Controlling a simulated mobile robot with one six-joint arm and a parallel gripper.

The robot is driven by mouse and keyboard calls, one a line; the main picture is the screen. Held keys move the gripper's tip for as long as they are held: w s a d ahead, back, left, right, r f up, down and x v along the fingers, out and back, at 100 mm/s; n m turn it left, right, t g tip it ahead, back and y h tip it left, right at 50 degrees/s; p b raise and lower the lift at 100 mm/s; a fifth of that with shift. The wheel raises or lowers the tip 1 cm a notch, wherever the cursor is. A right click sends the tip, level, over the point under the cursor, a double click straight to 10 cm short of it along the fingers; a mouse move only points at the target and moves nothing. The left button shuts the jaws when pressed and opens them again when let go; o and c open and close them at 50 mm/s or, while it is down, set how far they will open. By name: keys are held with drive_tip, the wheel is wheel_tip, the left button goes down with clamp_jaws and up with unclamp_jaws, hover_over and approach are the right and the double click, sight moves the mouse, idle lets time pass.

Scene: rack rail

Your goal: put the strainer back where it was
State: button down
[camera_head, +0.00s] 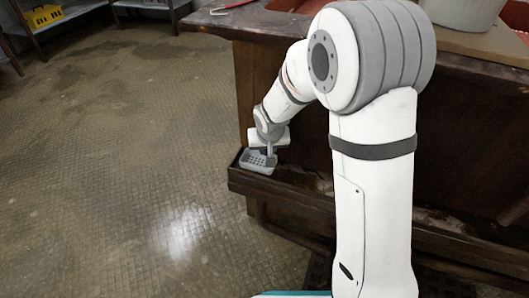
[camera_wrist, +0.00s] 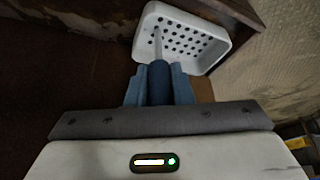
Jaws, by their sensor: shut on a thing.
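The strainer (camera_head: 259,161) is a shallow light-grey rectangular basket with rows of holes and a handle. In the wrist view the strainer (camera_wrist: 186,37) is at the top centre, its handle running back to my gripper (camera_wrist: 158,84), which is shut on the blue-grey grip. In the head view my gripper (camera_head: 268,150) is low beside the front of the brown counter, above the left end of the dark rail (camera_head: 250,165). The strainer appears at or just over that rail end; I cannot tell whether it touches. My arm hides part of the rail.
The brown counter (camera_head: 285,60) stands behind my arm, with a red hooked tool (camera_head: 235,5) and a grey pot (camera_head: 465,12) on top. The tiled floor to the left is open. A shelf with a yellow box (camera_head: 45,17) stands at the far left.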

drive_tip(key=shift+r, duration=0.1)
drive_tip(key=shift+f, duration=0.25)
drive_tip(key=c, duration=1.3)
unclamp_jaws()
drive_tip(key=shift+r, duration=0.1)
drive_tip(key=a+p+v, duration=0.1)
drive_tip(key=p+v, duration=0.4)
drive_tip(key=v, duration=0.7)
drive_tip(key=s+d+r+g, duration=0.1)
drive_tip(key=s+d, duration=0.4)
drive_tip(key=s, duration=0.2)
drive_tip(key=s+d+r+m+g, duration=0.1)
drive_tip(key=s+d+r, duration=0.1)
drive_tip(key=s+d, duration=0.3)
drive_tip(key=s+d+r+g, duration=0.1)
drive_tip(key=s+d+r, duration=0.1)
drive_tip(key=s+d, duration=0.3)
drive_tip(key=shift+s+d+h, duration=0.15)
drive_tip(key=shift+s, duration=0.9)
drive_tip(key=shift+s+d+h, duration=0.15)
drive_tip(key=shift+s, duration=0.85)
